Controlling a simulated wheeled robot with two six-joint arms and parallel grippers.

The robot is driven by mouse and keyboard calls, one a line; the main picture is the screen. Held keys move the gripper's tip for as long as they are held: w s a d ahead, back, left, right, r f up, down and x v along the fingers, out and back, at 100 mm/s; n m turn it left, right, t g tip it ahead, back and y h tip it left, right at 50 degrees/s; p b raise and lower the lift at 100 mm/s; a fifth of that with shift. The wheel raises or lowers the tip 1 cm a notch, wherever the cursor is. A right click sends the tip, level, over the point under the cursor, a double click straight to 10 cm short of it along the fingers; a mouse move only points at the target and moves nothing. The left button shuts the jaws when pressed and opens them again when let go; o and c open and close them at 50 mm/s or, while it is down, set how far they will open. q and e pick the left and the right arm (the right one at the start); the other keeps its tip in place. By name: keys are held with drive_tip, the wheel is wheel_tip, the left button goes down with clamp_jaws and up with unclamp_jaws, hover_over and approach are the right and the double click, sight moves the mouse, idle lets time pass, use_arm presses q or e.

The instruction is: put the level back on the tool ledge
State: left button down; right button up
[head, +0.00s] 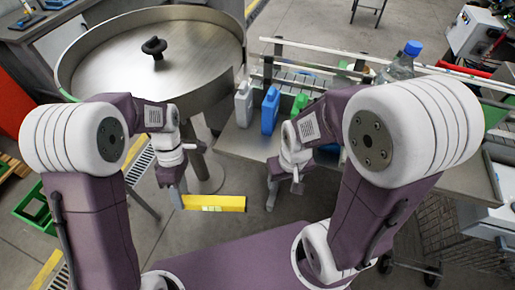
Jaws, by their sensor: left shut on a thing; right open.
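The yellow level (228,203) is held level in the air by its left end, in front of me, above the floor. My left gripper (178,200) is shut on that end. My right gripper (284,192) is open and empty, a little to the right of the level and apart from it, near the front edge of the conveyor table. I cannot tell which surface is the tool ledge.
A large round steel turntable (110,62) with a black knob stands at the back left. Several bottles, including a blue one (269,112) and a clear one with a blue cap (400,66), stand on the steel conveyor table (238,142). A green crate (34,212) is on the floor at left.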

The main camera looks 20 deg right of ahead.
sight(204, 200)
use_arm(q)
drive_tip(key=d+r+n+h, duration=0.1)
drive_tip(key=n, duration=0.1)
drive_tip(key=d+r+n+g+h, duration=0.1)
drive_tip(key=d+n, duration=0.1)
drive_tip(key=d+n+h, duration=0.1)
drive_tip(key=d+n, duration=0.1)
drive_tip(key=shift+d+r+n+g, duration=0.15)
drive_tip(key=shift+r+n+g, duration=0.15)
drive_tip(key=shift+r+n, duration=0.1)
drive_tip(key=w+d+r+n+t+h+b, duration=0.3)
drive_tip(key=w+d+r+n+h, duration=0.1)
drive_tip(key=d+r+n+h, duration=1.1)
wheel_tip(204, 200, down, 19)
drive_tip(key=d+m+h, duration=0.1)
drive_tip(key=d+m, duration=0.1)
drive_tip(key=shift+w+r+m+b, duration=0.15)
drive_tip(key=shift+m+b, duration=0.15)
drive_tip(key=shift+b, duration=0.05)
